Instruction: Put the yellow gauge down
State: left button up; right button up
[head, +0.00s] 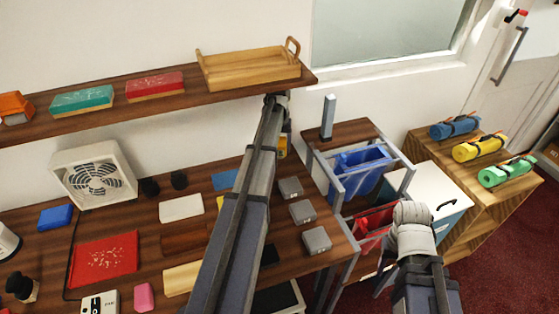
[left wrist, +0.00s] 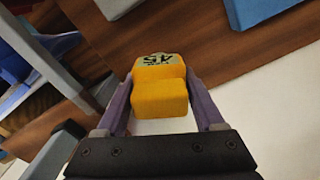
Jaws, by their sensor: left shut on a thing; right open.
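The yellow gauge (left wrist: 160,95), a small block with dark markings on its end, is clamped between the two fingers of my left gripper (left wrist: 162,108) in the left wrist view. In the head view the gauge (head: 282,147) shows only as a small yellow patch beside my left arm, above the back right of the counter near the wall. My left gripper in the head view is mostly hidden behind its own arm. My right arm shows at the lower right of the head view, but its gripper is not visible.
Three grey blocks (head: 302,211) line the counter's right side. A wooden tray (head: 250,70) stands on the shelf (head: 220,94) above. Right of the counter are a grey post (head: 328,118), a blue bin (head: 360,172) and a red bin (head: 372,228). A white fan (head: 93,174) stands left.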

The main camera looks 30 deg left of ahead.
aim_at(280, 153)
pick_arm(q)
jog(key=f+b, duration=0.2)
jog(key=f, duration=0.1)
jog(key=shift+s+d, duration=0.15)
jog(key=shift+d, duration=0.05)
jog(key=shift+f, duration=0.1)
notch_tip(280, 153, down, 4)
jog(key=b, duration=0.3)
jog(key=shift+b, duration=0.4)
jog(key=shift+a, duration=0.15)
jog(key=o, duration=1.2)
